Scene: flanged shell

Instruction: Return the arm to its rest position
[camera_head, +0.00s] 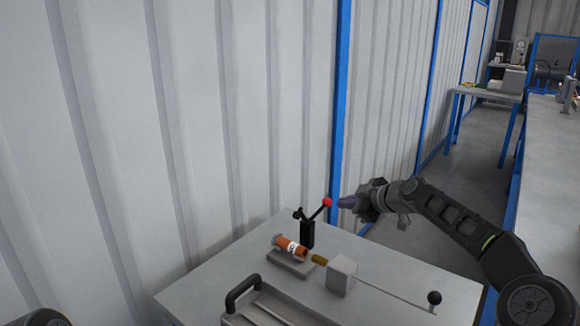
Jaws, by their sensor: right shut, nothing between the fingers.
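My right arm (457,218) comes in from the right and reaches over the back right of the grey table (200,289). My right gripper (347,202) is shut and empty. Its tip is just right of a red ball knob (327,202) on a black lever (308,232); I cannot tell whether they touch. An orange-brown flanged shell (290,247) with a pale band lies on a grey cradle (290,265) left of a brass-coloured tip (319,259). A small dark part of my own body shows at the bottom left; my left gripper is not in view.
A grey block (341,275) carries a rod ending in a black ball (434,298). A black handle (243,291) stands at the table's front. A corrugated wall (200,130) with blue posts rises close behind. A long grey counter (553,160) runs along the right.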

